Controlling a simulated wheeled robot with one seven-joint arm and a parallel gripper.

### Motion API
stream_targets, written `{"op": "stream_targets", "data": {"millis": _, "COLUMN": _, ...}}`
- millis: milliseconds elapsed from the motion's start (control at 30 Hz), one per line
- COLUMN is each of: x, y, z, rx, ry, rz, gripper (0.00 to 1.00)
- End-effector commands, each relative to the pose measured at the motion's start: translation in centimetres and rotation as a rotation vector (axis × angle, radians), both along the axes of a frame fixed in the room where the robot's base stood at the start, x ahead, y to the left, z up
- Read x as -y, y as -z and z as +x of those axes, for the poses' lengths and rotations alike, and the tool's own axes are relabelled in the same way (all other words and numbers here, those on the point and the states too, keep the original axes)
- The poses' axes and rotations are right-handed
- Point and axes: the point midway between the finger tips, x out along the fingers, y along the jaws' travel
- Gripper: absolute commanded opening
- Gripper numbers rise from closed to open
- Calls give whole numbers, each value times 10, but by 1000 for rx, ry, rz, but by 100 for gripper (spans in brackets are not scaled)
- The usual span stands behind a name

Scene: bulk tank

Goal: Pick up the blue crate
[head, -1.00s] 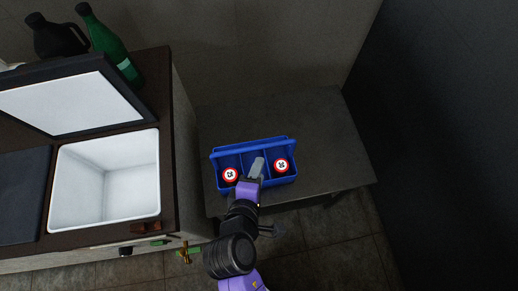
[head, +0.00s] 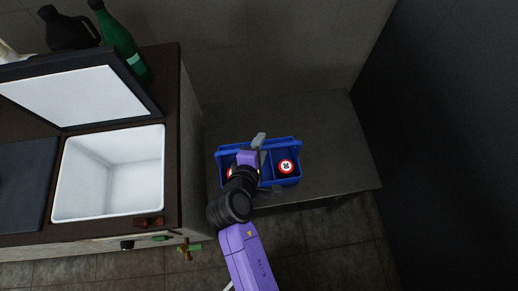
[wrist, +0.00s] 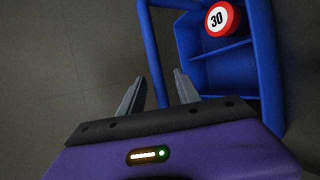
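The blue crate (head: 287,182) sits on a dark table, with compartments inside. Two red-and-white "30" items stand in it; the right one (head: 286,167) shows clearly, the left one (head: 230,172) is partly hidden by my arm. My gripper (head: 259,140) is over the crate's far side. In the wrist view, the crate (wrist: 217,68) lies to the right, and a blue bar along its far side (wrist: 151,50) runs between the two fingers of my open gripper (wrist: 157,82). I cannot tell whether the fingers touch the bar.
The dark table (head: 325,125) has free room behind and right of the crate. At left stands a counter with an open white tank (head: 108,175) and raised lid (head: 80,85). A green bottle (head: 122,45) and a black jug (head: 68,30) stand behind it. A dark wall is at right.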

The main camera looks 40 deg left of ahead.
Motion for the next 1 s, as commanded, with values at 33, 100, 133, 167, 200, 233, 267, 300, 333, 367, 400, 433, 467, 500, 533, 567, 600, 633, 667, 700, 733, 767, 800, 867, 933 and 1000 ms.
{"op": "stream_targets", "data": {"millis": 33, "x": 0, "y": 0, "z": 0, "rx": 0, "ry": 0, "rz": 0, "gripper": 40}}
{"op": "stream_targets", "data": {"millis": 100, "x": 0, "y": 0, "z": 0, "rx": 0, "ry": 0, "rz": 0, "gripper": 40}}
{"op": "stream_targets", "data": {"millis": 133, "x": 0, "y": 0, "z": 0, "rx": 0, "ry": -1, "rz": 0, "gripper": 40}}
{"op": "stream_targets", "data": {"millis": 167, "x": 0, "y": 0, "z": 0, "rx": 0, "ry": -1, "rz": 0, "gripper": 36}}
{"op": "stream_targets", "data": {"millis": 200, "x": 0, "y": 0, "z": 0, "rx": 0, "ry": -1, "rz": 0, "gripper": 28}}
{"op": "stream_targets", "data": {"millis": 233, "x": 0, "y": 0, "z": 0, "rx": 0, "ry": -1, "rz": 0, "gripper": 22}}
{"op": "stream_targets", "data": {"millis": 267, "x": 0, "y": 0, "z": 0, "rx": -1, "ry": 0, "rz": 1, "gripper": 16}}
{"op": "stream_targets", "data": {"millis": 300, "x": 0, "y": 0, "z": -1, "rx": -1, "ry": 0, "rz": 1, "gripper": 8}}
{"op": "stream_targets", "data": {"millis": 333, "x": 0, "y": 0, "z": -1, "rx": -1, "ry": 0, "rz": 1, "gripper": 2}}
{"op": "stream_targets", "data": {"millis": 367, "x": 0, "y": 0, "z": -1, "rx": 0, "ry": -1, "rz": 0, "gripper": 0}}
{"op": "stream_targets", "data": {"millis": 400, "x": 0, "y": 0, "z": -1, "rx": -1, "ry": 0, "rz": 1, "gripper": 0}}
{"op": "stream_targets", "data": {"millis": 433, "x": 0, "y": 0, "z": -1, "rx": -1, "ry": 0, "rz": 1, "gripper": 0}}
{"op": "stream_targets", "data": {"millis": 467, "x": 0, "y": 0, "z": -1, "rx": -1, "ry": 0, "rz": 1, "gripper": 0}}
{"op": "stream_targets", "data": {"millis": 500, "x": 0, "y": 0, "z": -1, "rx": 0, "ry": -1, "rz": 0, "gripper": 0}}
{"op": "stream_targets", "data": {"millis": 533, "x": 0, "y": 0, "z": -1, "rx": -1, "ry": 0, "rz": 1, "gripper": 0}}
{"op": "stream_targets", "data": {"millis": 567, "x": 0, "y": 0, "z": -1, "rx": -1, "ry": 0, "rz": 1, "gripper": 0}}
{"op": "stream_targets", "data": {"millis": 600, "x": 0, "y": 0, "z": -1, "rx": -1, "ry": 0, "rz": 1, "gripper": 0}}
{"op": "stream_targets", "data": {"millis": 633, "x": 0, "y": 0, "z": -1, "rx": 0, "ry": -1, "rz": 0, "gripper": 0}}
{"op": "stream_targets", "data": {"millis": 667, "x": 0, "y": 0, "z": -1, "rx": 0, "ry": -1, "rz": 0, "gripper": 0}}
{"op": "stream_targets", "data": {"millis": 700, "x": 0, "y": 0, "z": -1, "rx": 0, "ry": -1, "rz": 0, "gripper": 0}}
{"op": "stream_targets", "data": {"millis": 733, "x": 0, "y": 0, "z": -1, "rx": 0, "ry": -1, "rz": 0, "gripper": 0}}
{"op": "stream_targets", "data": {"millis": 767, "x": 0, "y": 0, "z": -1, "rx": 0, "ry": -1, "rz": 0, "gripper": 0}}
{"op": "stream_targets", "data": {"millis": 800, "x": 0, "y": 0, "z": -1, "rx": 0, "ry": -1, "rz": 0, "gripper": 0}}
{"op": "stream_targets", "data": {"millis": 867, "x": 0, "y": 0, "z": -1, "rx": 0, "ry": -1, "rz": 0, "gripper": 0}}
{"op": "stream_targets", "data": {"millis": 933, "x": 0, "y": 0, "z": -1, "rx": 0, "ry": -1, "rz": 0, "gripper": 0}}
{"op": "stream_targets", "data": {"millis": 1000, "x": 0, "y": 0, "z": -1, "rx": 0, "ry": -1, "rz": 0, "gripper": 0}}
